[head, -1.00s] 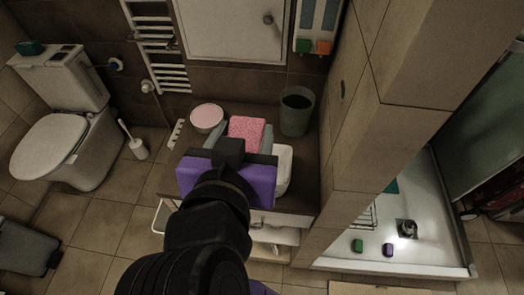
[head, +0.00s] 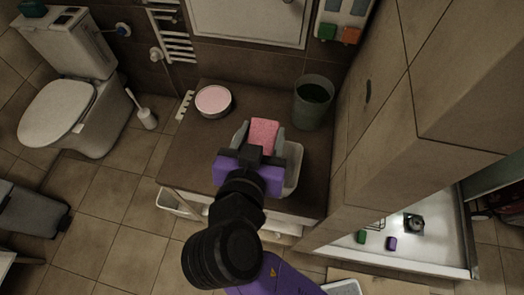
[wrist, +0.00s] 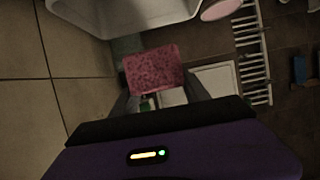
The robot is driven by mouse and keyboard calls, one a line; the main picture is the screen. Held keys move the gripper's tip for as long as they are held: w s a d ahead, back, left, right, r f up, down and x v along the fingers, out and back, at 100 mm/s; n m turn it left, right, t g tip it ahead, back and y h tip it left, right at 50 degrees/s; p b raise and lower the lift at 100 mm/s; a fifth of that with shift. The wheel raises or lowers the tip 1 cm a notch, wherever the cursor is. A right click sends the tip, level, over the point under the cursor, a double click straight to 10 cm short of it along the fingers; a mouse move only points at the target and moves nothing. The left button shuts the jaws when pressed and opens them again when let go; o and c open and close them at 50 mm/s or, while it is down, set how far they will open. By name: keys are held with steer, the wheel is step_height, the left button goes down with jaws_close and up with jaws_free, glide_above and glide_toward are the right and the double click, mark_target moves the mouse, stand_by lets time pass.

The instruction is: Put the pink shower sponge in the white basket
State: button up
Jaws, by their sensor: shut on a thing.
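The pink shower sponge (head: 264,134) is held between the grey fingers of my gripper (head: 261,140). In the wrist view the sponge (wrist: 154,70) is a speckled pink block between the fingertips. The white basket (head: 294,168) stands on the dark counter and is partly hidden by my gripper, which is above and to its left in the head view. The basket also shows at the top of the wrist view (wrist: 125,18), apart from the sponge.
The dark counter (head: 205,140) carries a round dish with a pink top (head: 213,100) at the left and a grey-green bin (head: 313,102) at the back right. A tiled wall (head: 375,130) rises close on the right. A towel radiator (head: 172,40) is behind.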

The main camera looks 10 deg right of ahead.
step_height(320, 180, down, 8)
stand_by(0.5)
steer(key=shift+f+b, duration=0.35)
steer(key=shift+f, duration=0.2)
steer(key=shift+f, duration=0.15)
steer(key=o, duration=1.3)
